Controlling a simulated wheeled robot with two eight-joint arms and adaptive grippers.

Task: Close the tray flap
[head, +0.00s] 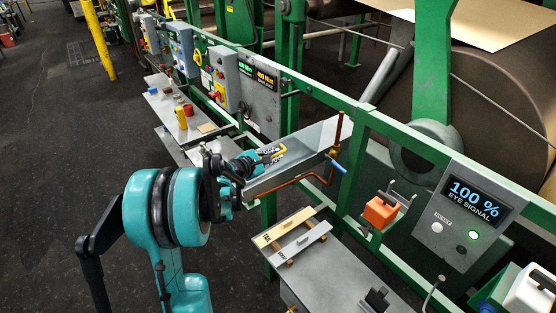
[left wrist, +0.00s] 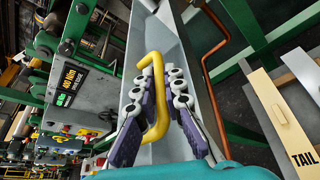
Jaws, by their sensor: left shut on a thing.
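A long grey metal tray (head: 312,143) hangs along the green frame, and its inside shows in the left wrist view (left wrist: 150,35). A yellow bent handle (head: 280,152) sits at the tray's near side. My left gripper (head: 266,157) reaches it from the left. In the left wrist view the fingers of my left gripper (left wrist: 168,78) are closed around the yellow handle (left wrist: 161,108). I cannot tell clearly where the flap ends and the tray begins, since my gripper covers part of it. My right gripper is not in view.
A copper pipe (head: 303,180) with a blue lever (head: 338,165) runs by the tray's right side. A lower bench (head: 345,262) holds cream and grey bars. A control box (head: 463,213) reads 100 % at right. A small table (head: 165,105) stands behind. Dark floor is open at left.

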